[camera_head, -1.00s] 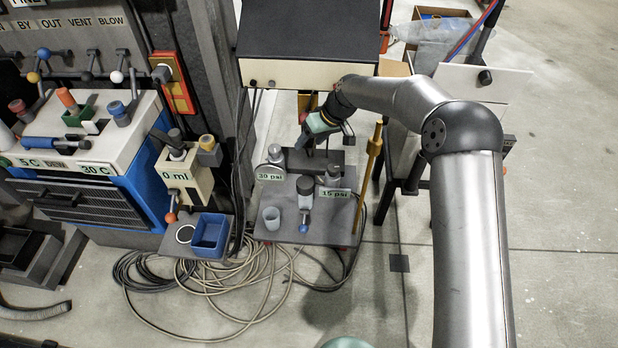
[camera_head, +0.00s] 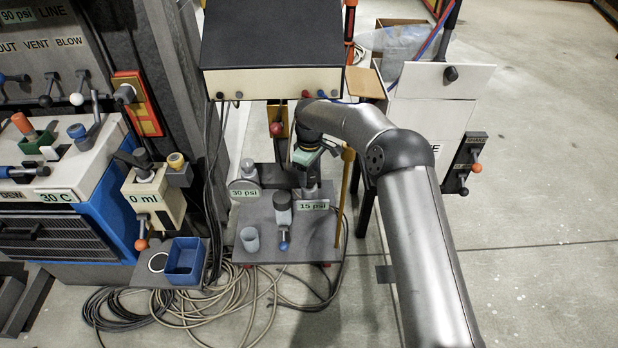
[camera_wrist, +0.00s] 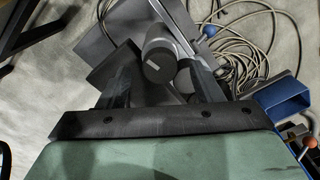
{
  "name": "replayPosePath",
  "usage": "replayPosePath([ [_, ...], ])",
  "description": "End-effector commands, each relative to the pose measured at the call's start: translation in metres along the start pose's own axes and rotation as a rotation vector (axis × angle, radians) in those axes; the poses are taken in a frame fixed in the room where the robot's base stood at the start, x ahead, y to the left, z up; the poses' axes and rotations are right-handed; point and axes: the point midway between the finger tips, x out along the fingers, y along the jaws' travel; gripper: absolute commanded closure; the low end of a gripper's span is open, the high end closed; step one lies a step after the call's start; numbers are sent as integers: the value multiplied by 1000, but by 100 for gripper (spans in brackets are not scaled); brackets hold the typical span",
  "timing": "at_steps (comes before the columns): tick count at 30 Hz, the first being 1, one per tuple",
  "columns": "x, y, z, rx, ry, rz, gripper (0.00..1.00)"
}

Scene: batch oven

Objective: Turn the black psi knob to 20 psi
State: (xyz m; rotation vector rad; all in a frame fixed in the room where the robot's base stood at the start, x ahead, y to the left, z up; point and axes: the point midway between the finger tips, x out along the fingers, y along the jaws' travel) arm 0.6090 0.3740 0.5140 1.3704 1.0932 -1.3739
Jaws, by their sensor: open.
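The psi knob (camera_wrist: 158,66) has a dark round face with a white mark and a grey side in the wrist view. It sits between the two open fingers of my gripper (camera_wrist: 162,82), with visible gaps to both. In the head view my gripper (camera_head: 308,160) is above the grey body (camera_head: 311,190) behind the "15 psi" label (camera_head: 313,205) and hides the knob's top. I cannot tell how far above the knob the fingertips are.
A "30 psi" label (camera_head: 244,193) and round grey fitting (camera_head: 243,171) stand left. A dark-topped cylinder with a blue ball lever (camera_head: 283,246) and a grey cup (camera_head: 250,239) stand in front. A dark-topped box (camera_head: 272,50) overhangs behind. Hoses lie on the floor.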

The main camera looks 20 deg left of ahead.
Motion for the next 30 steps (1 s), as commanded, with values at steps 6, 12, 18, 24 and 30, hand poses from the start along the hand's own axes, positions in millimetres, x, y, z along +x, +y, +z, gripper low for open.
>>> replayPosePath([
  [6, 16, 0, 0, 1, 2, 0, 41],
  [12, 16, 0, 0, 1, 2, 0, 46],
  [18, 15, 0, 0, 1, 2, 0, 85],
  [24, 15, 0, -1, 16, 2, 0, 85],
  [30, 14, 0, -1, 95, 2, 0, 85],
])
